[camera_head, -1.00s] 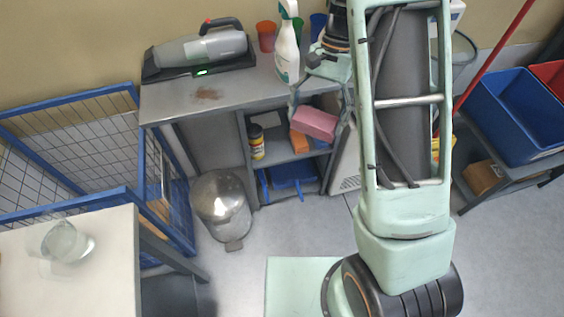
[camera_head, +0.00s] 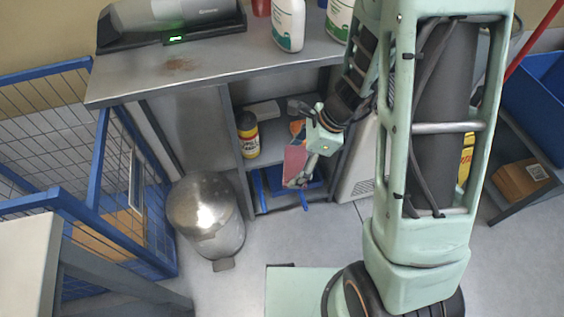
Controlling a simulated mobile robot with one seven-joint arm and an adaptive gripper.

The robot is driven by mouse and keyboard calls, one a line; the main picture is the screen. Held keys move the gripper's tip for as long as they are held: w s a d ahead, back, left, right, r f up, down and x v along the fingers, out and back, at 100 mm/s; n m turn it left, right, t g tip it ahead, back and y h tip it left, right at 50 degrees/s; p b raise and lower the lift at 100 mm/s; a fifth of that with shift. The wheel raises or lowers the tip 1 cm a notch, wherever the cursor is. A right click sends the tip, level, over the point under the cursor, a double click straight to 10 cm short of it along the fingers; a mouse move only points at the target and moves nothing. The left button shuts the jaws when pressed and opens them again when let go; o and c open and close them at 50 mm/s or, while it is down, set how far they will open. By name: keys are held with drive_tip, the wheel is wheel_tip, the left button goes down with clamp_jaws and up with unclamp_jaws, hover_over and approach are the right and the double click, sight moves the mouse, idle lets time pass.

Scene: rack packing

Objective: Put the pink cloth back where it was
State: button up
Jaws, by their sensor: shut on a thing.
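The pink cloth (camera_head: 293,163) is held in my gripper (camera_head: 299,177), in front of the shelf unit under the grey counter. My gripper is shut on it and points downward. The cloth hangs tilted, with its face partly turned away and one side covered by the fingers. It overlaps the shelf opening in the picture; I cannot tell whether it touches a shelf. An orange thing (camera_head: 297,128), partly hidden by my gripper, is on the upper shelf behind.
A yellow-labelled bottle (camera_head: 248,136) stands on the upper shelf, left of the cloth. A blue thing (camera_head: 272,182) lies on the lower shelf. A metal bin (camera_head: 205,212) stands left of the unit. The counter (camera_head: 222,62) overhangs the shelves. Spray bottles (camera_head: 289,25) stand on it.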

wheel_tip(320, 180, down, 2)
drive_tip(key=shift+d+m+b, duration=0.1)
drive_tip(key=shift+m+b, duration=0.25)
drive_tip(key=shift+m, duration=0.05)
drive_tip(key=w+a+f+b, duration=0.2)
drive_tip(key=w+f, duration=0.2)
drive_tip(key=w, duration=0.4)
drive_tip(key=b, duration=0.2)
hover_over(277, 159)
drive_tip(key=d, duration=0.2)
wheel_tip(277, 159, down, 5)
drive_tip(key=shift+a+f+b, duration=0.2)
drive_tip(key=shift+f+b, duration=0.3)
drive_tip(key=shift+f, duration=1.4)
drive_tip(key=shift+f, duration=0.25)
drive_tip(key=o, duration=1.3)
drive_tip(key=shift+r, duration=0.1)
drive_tip(key=shift+r, duration=0.1)
